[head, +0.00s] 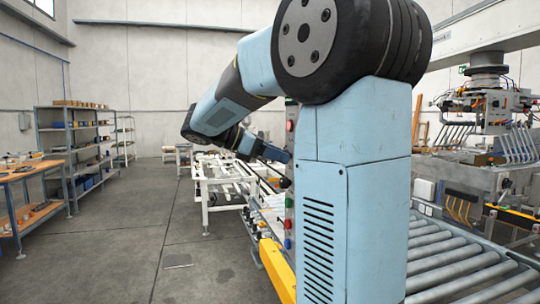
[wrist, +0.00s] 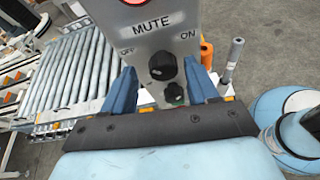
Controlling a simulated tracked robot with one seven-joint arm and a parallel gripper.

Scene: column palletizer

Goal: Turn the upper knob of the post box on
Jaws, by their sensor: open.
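The post box (wrist: 142,47) is a grey panel with a MUTE label, OFF at left and ON at right. Its upper black knob (wrist: 162,66) sits below the label; the way it points is hard to tell. A second, lower knob (wrist: 174,93) with some green sits nearer my gripper. My gripper (wrist: 160,70) is open, its blue fingers on either side of the knobs; I cannot tell whether they touch the upper knob. In the head view my gripper (head: 277,153) is at the narrow post box (head: 290,170), which my arm partly hides.
A roller conveyor (head: 460,270) lies at right and shows at left in the wrist view (wrist: 70,70). A yellow guard (head: 277,268) stands low by the post. White frames (head: 215,180) stand behind. A workbench (head: 25,180) and shelves (head: 80,150) are at left. The left floor is clear.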

